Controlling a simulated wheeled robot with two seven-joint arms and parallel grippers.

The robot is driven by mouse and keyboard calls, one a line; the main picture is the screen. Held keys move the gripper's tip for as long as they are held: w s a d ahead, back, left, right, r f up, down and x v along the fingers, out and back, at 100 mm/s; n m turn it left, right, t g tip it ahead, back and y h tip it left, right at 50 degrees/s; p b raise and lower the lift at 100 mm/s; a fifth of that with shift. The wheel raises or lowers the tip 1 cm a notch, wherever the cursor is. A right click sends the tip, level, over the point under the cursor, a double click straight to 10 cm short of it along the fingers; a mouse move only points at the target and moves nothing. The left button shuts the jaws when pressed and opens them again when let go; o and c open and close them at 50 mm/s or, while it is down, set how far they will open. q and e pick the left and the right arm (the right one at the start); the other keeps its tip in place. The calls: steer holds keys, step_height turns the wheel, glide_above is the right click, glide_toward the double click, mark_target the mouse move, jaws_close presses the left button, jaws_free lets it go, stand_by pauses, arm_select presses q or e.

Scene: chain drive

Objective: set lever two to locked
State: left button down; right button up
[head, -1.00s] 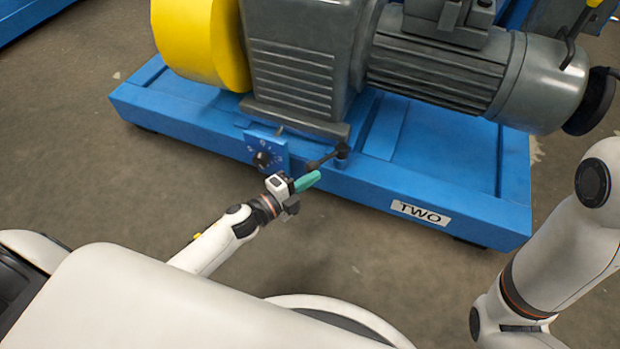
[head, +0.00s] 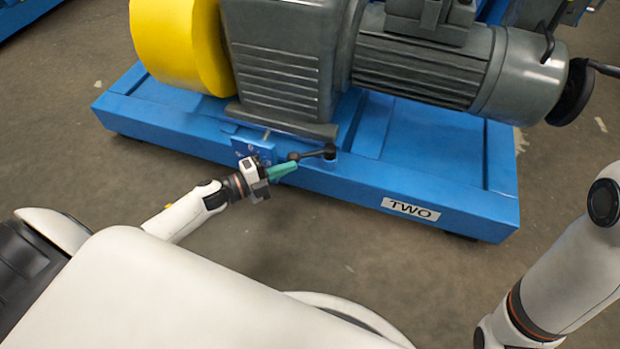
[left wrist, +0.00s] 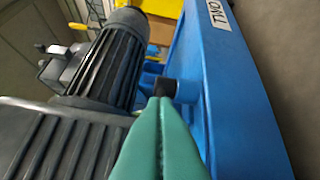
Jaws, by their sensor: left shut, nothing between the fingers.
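Lever two is a black handle (head: 312,154) on a pivot (head: 330,150) at the front edge of the blue base marked TWO (head: 411,209). Its arm points left from the pivot, and its knob (head: 293,156) is near the small blue plate. My left gripper (head: 287,169) has green fingers, shut and empty. Their tips are at the knob end, on the near side; whether they touch it I cannot tell. In the left wrist view the green fingers (left wrist: 160,125) are pressed together, with a black lever part (left wrist: 165,87) just beyond their tips. My right gripper is out of view.
The blue plate (head: 252,147) on the base front is partly hidden by my left gripper. Above the base stand a grey gearbox (head: 280,60), a motor (head: 425,65) and a yellow cover (head: 178,45). The floor (head: 300,245) in front is clear.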

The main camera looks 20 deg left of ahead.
arm_select(q)
steer(key=shift+w+a, duration=0.65)
steer(key=shift+a, duration=0.25)
steer(key=shift+w+a, duration=0.3)
steer(key=shift+w, duration=0.05)
